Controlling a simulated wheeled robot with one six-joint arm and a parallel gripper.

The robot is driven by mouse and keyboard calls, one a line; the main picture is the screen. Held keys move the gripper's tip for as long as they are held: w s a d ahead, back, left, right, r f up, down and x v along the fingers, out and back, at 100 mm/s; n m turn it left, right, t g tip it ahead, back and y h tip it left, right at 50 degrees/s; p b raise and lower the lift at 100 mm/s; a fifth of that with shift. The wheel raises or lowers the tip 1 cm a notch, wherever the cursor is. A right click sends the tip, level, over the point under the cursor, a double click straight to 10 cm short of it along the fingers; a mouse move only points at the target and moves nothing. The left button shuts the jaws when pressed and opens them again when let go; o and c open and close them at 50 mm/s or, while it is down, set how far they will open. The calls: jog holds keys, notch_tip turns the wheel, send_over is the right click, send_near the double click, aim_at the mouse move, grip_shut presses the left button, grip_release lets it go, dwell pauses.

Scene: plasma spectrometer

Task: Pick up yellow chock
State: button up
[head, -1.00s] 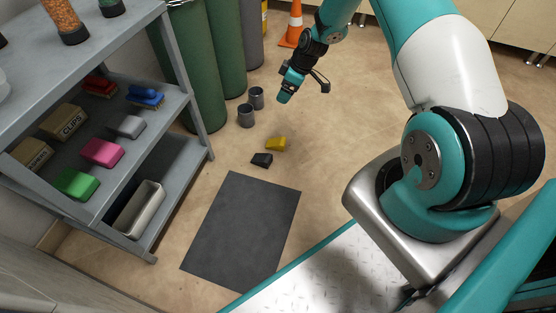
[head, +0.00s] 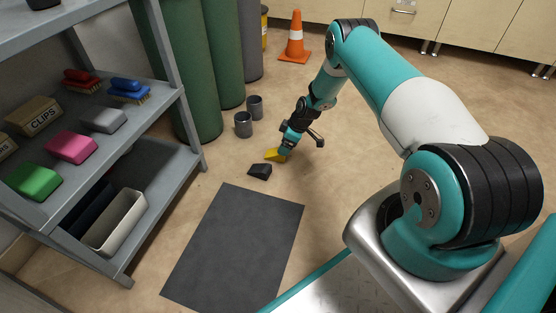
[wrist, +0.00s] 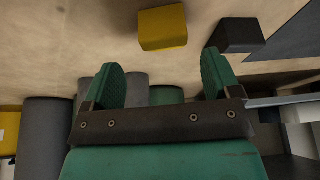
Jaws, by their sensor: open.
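The yellow chock (head: 272,155) lies on the floor beside a black chock (head: 260,171), partly hidden by my gripper in the head view. My gripper (head: 284,150) is low over the floor at the yellow chock, coming from its right. In the wrist view the yellow chock (wrist: 163,27) sits ahead of the gap between my open, empty green fingers (wrist: 160,75). The black chock (wrist: 238,34) lies to its right, just ahead of the right finger. I see no finger touching the yellow chock.
Two grey metal cups (head: 244,124) stand on the floor by the green cylinders (head: 188,80). A dark mat (head: 235,250) lies nearer me. A grey shelf (head: 150,170) with boxes and brushes stands at left. An orange cone (head: 296,40) is at the back. Floor to the right is free.

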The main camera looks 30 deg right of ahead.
aim_at(275, 153)
jog(key=b+x, duration=0.5)
jog(key=shift+s+a+f, duration=0.15)
jog(key=shift+a+f, duration=0.05)
jog(key=shift+f, duration=0.15)
jog(key=shift+r, duration=0.15)
jog(key=c, duration=1.1)
jog(key=shift+o, duration=0.2)
jog(key=shift+r, duration=0.1)
